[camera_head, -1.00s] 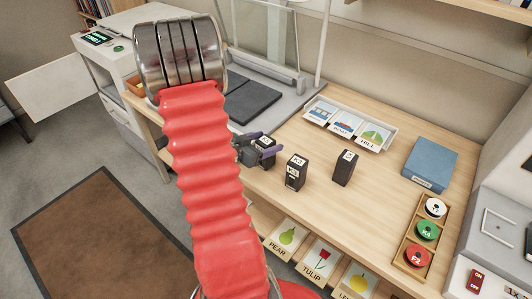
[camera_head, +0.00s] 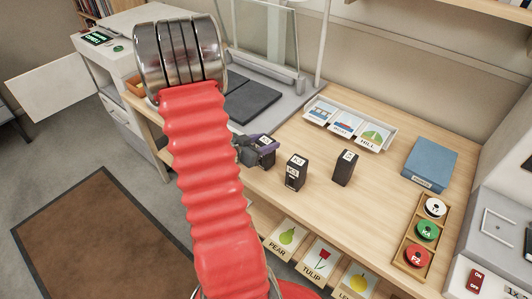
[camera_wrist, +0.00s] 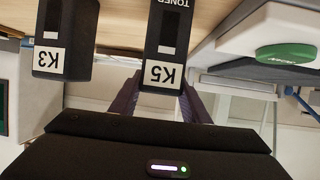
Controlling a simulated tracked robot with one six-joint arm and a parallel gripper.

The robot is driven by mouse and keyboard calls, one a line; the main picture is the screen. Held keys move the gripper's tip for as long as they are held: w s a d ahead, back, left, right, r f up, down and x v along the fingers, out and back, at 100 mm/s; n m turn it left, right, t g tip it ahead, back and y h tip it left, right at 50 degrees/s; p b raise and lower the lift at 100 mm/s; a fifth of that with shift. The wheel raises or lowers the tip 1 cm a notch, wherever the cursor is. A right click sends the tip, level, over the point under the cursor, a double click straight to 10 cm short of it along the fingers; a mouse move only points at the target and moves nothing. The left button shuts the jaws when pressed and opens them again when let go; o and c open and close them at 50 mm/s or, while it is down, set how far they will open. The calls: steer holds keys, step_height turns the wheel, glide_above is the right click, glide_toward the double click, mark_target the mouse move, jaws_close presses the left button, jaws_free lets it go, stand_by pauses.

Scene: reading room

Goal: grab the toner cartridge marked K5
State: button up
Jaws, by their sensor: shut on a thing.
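The black toner cartridge marked K5 (camera_wrist: 166,40) shows upside down in the wrist view, its white label between my two fingers. My gripper (camera_wrist: 160,98) is shut on it. I cannot tell whether the K5 cartridge touches the table.
Another black cartridge (camera_head: 344,168) stands farther right on the wooden table (camera_head: 335,205). A card tray (camera_head: 378,146) lies behind, a blue box (camera_head: 430,165) to the right, and a wooden rack (camera_head: 405,262) of round spools near the right edge. A grey scanner-like unit (camera_head: 285,108) is behind my gripper.

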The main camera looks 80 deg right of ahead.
jaws_close()
stand_by(0.4)
steer(key=shift+r, duration=5)
